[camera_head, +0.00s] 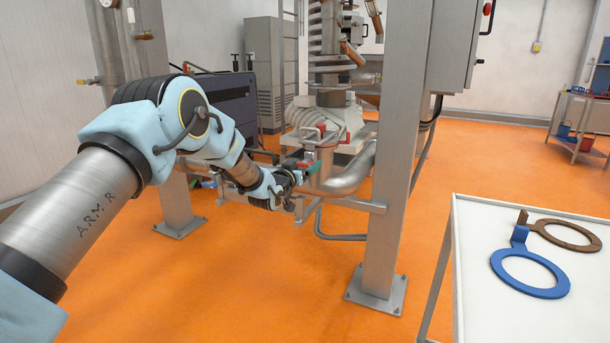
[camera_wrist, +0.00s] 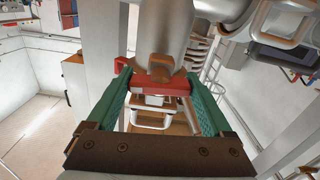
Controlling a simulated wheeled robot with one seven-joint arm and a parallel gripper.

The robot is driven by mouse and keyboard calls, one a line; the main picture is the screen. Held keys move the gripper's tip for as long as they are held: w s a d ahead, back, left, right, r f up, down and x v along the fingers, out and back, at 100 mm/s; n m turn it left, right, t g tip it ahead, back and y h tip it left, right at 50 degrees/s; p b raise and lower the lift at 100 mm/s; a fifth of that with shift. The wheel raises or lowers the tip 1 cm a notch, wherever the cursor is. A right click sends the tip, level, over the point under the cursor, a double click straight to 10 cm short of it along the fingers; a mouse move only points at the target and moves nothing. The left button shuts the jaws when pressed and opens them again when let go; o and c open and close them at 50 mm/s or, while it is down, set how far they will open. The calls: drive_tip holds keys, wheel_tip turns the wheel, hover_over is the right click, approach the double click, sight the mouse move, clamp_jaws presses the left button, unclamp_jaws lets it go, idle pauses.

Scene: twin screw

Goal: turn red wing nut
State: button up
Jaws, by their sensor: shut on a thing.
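The red wing nut (camera_wrist: 160,83) shows as a red bar between the green fingers of my gripper (camera_wrist: 160,78) in the wrist view. It sits across the end of a metal pipe fitting (camera_wrist: 165,40). My gripper is shut on the wing nut, one finger at each end of it. In the head view my gripper (camera_head: 305,170) is at the pipe joint in the middle. The wing nut is small there and hard to make out behind the fingers.
A horizontal steel pipe (camera_head: 345,184) and a steel post (camera_head: 385,200) stand close to the right of my gripper. A white table (camera_head: 490,315) at the right holds a blue ring (camera_head: 530,290) and a brown ring (camera_head: 570,246). The orange floor at the front is clear.

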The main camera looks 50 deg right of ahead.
drive_tip(key=shift+m+b, duration=0.5)
drive_tip(key=shift+m, duration=0.1)
drive_tip(key=o, duration=1.1)
drive_tip(key=shift+o, duration=0.2)
drive_tip(key=shift+a, duration=0.1)
drive_tip(key=b+v, duration=0.1)
drive_tip(key=v, duration=0.9)
drive_tip(key=shift+a, duration=0.35)
